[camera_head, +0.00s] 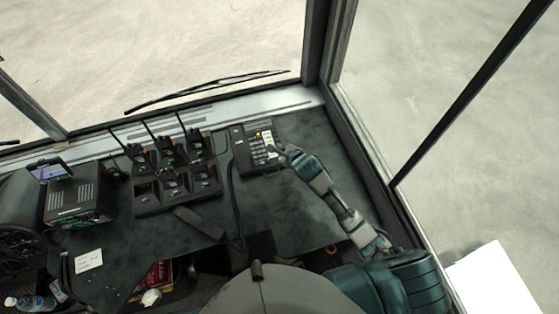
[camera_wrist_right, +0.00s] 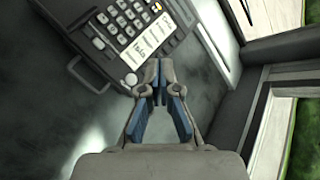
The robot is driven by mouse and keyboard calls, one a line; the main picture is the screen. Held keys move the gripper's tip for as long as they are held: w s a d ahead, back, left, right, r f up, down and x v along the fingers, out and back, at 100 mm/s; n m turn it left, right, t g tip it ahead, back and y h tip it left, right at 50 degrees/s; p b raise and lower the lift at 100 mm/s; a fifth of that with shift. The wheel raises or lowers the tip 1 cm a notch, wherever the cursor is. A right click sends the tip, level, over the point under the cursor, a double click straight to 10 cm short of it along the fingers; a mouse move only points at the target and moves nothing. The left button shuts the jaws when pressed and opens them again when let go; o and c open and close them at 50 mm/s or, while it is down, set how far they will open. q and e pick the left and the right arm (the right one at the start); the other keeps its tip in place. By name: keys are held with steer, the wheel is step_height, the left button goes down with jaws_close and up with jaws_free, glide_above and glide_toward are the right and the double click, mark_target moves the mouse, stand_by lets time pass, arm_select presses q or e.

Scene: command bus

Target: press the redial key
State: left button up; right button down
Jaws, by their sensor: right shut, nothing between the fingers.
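The desk phone (camera_head: 247,156) is black with light keys and a handset on its left side. It sits on the dark dashboard near the windscreen. It also shows in the wrist view (camera_wrist_right: 103,52), with rows of white keys (camera_wrist_right: 122,20) and a white label panel (camera_wrist_right: 148,38). The print is too small to tell which key is redial. My right gripper (camera_head: 276,150) is at the phone's right edge. In the wrist view its fingertips (camera_wrist_right: 160,66) are together and empty, beside the phone's lower right corner. I cannot tell whether they touch it. My left gripper is not in view.
A charger rack (camera_head: 205,190) with several radios stands left of the phone. A black box with a small screen (camera_head: 50,170) is farther left. A cord runs down beside the phone. The dashboard right of the phone is bare up to the window frame (camera_head: 365,150).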

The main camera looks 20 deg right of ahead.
steer(key=f+b, duration=0.2)
steer(key=f, duration=0.1)
steer(key=f+b, duration=0.1)
steer(key=b, duration=0.1)
steer(key=shift+w+d+f, duration=0.15)
steer(key=shift+w+f, duration=0.1)
steer(key=shift+w+d+f+b, duration=0.15)
steer(key=shift+f+b, duration=0.1)
steer(key=shift+f, duration=0.25)
steer(key=shift+w+d+f+b, duration=0.1)
steer(key=shift+d+f+b, duration=0.1)
steer(key=shift+f, duration=0.25)
steer(key=shift+a+f, duration=0.2)
steer(key=shift+f, duration=0.05)
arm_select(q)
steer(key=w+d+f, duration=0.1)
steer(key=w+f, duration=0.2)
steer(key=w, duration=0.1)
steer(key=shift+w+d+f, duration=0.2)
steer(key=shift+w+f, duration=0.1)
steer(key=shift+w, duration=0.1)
arm_select(e)
steer(key=shift+a, duration=0.15)
steer(key=shift+a, duration=0.1)
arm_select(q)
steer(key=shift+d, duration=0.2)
arm_select(e)
steer(key=shift+d+f, duration=0.1)
steer(key=shift+d, duration=0.2)
